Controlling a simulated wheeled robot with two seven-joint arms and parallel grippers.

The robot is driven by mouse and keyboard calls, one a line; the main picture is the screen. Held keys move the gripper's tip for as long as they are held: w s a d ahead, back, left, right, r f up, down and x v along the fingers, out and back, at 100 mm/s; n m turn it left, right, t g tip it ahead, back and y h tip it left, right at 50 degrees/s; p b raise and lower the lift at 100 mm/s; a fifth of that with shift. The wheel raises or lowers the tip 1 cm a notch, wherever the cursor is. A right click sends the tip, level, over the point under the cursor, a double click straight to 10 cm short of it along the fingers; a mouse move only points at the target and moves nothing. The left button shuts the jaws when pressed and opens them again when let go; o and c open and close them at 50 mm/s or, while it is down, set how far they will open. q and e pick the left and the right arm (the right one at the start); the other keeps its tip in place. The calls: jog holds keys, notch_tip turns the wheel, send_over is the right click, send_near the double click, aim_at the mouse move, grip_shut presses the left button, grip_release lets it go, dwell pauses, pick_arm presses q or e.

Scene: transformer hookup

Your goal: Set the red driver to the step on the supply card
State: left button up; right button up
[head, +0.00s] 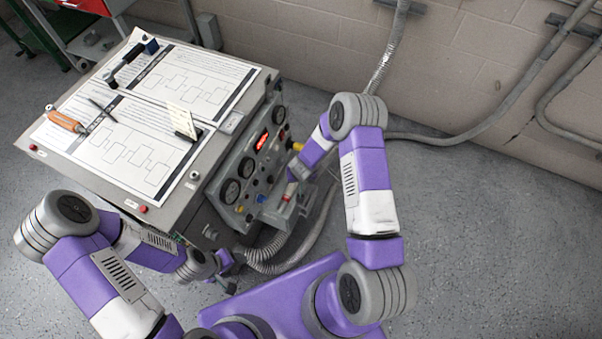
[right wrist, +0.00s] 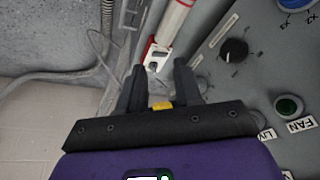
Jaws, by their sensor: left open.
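A cream card (head: 182,119) stands in a dark holder on the bench top; its writing is too small to read. An orange-red handled driver (head: 66,121) lies at the left of the bench top. A red and white bar-like part (right wrist: 174,30) is beyond my right fingertips in the right wrist view; I cannot tell whether it is the red driver. My left gripper (head: 229,277) is open, low in front of the bench, and looks empty.
The bench's front panel (head: 238,170) carries round meters, a red display (head: 262,139) and knobs. A black knob (right wrist: 234,50) and a green FAN button (right wrist: 288,106) show close up. Printed sheets (head: 130,152) cover the bench top. A grey hose (head: 275,258) hangs below the panel. Floor at right is clear.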

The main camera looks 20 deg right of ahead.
jog(key=shift+h, duration=0.6)
jog(key=w+d+f+b, duration=0.1)
jog(key=w+f, duration=0.2)
jog(key=w+d+f+b, duration=0.2)
jog(key=f, duration=0.1)
jog(key=w+d+f+b, duration=0.1)
jog(key=w+f+b, duration=0.1)
jog(key=w+f, duration=0.1)
jog(key=shift+w+d+f, duration=0.15)
jog(key=shift+w+d, duration=0.15)
pick_arm(q)
notch_tip(320, 180, down, 6)
jog(key=shift+w+f, duration=0.1)
pick_arm(e)
grip_shut()
